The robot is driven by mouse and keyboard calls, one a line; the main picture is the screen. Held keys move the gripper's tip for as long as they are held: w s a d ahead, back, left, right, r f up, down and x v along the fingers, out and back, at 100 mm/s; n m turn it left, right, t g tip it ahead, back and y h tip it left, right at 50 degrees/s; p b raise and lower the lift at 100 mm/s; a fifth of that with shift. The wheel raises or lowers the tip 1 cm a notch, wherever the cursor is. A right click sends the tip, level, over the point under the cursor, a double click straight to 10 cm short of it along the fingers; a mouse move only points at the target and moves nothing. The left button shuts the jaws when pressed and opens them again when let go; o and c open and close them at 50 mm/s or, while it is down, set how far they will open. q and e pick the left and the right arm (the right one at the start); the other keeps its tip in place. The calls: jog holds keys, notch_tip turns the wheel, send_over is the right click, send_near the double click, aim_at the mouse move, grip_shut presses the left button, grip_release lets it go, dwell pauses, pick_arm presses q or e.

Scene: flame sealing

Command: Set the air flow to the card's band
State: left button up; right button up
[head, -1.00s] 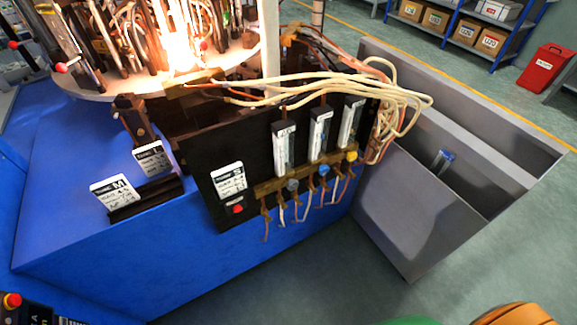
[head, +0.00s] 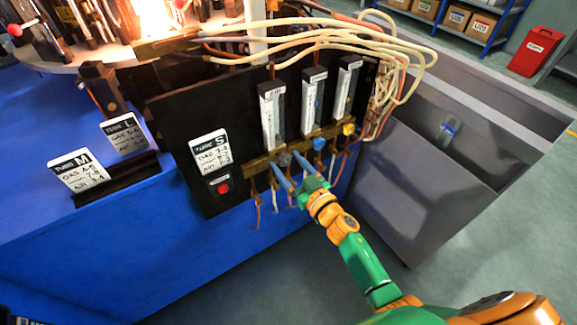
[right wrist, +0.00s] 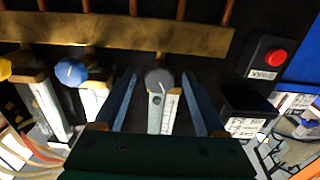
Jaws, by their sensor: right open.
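The left flow meter (head: 271,116), whose label seems to read AIR, stands upright on the black panel with a grey knob (head: 285,159) below it. In the right wrist view this grey knob (right wrist: 159,80) sits between the blue fingers. My right gripper (head: 287,165) is open, one finger on each side of the knob, with gaps visible on both sides in the wrist view (right wrist: 160,76). The S card (head: 210,152) is on the panel; the M card (head: 79,171) and L card (head: 124,132) stand in a black holder. Their small print is hard to read. My left gripper is out of view.
A blue knob (head: 319,143) and a yellow knob (head: 348,129) sit close to the right. A red button (head: 223,188) is under the S card. Hoses hang below the brass bar (head: 256,167). A grey bin (head: 400,190) stands at the right.

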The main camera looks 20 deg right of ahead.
grip_shut()
jog(key=shift+n, duration=0.4)
jog(key=n, duration=0.4)
jog(key=shift+n, duration=0.4)
jog(key=shift+d+n+b, duration=0.1)
jog(key=shift+n+b, duration=0.4)
jog(key=shift+n, duration=1.7)
grip_release()
jog(key=shift+s, duration=0.1)
